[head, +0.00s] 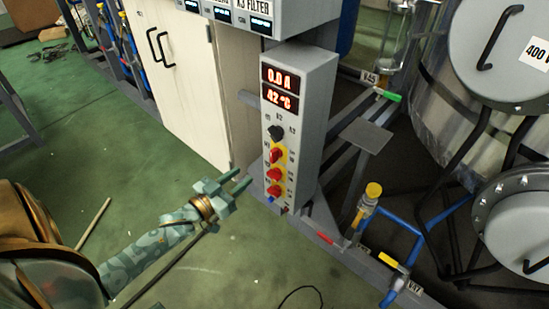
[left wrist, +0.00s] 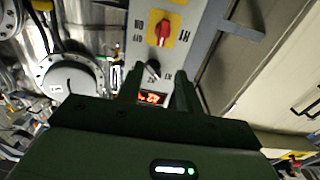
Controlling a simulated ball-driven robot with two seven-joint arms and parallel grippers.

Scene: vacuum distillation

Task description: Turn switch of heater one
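The grey control box (head: 312,85) stands upright in the head view, with red displays (head: 280,89) reading 0.0 A and 42 °C. Below them are a black knob (head: 277,132) and three red switches on yellow plates, the top one here (head: 276,155). My left gripper (head: 243,178) is open and empty, just left of the box, apart from the switches. In the left wrist view its fingers (left wrist: 158,88) are spread, with the black knob (left wrist: 152,70) and a red switch (left wrist: 163,32) beyond. My right gripper is not in view.
A cream cabinet (head: 180,85) stands left of the box. Blue pipes with a yellow-capped valve (head: 373,190) and a large metal vessel (head: 430,80) are to the right. Another unit with displays (head: 275,14) overhangs above. The green floor (head: 110,150) at left is mostly clear.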

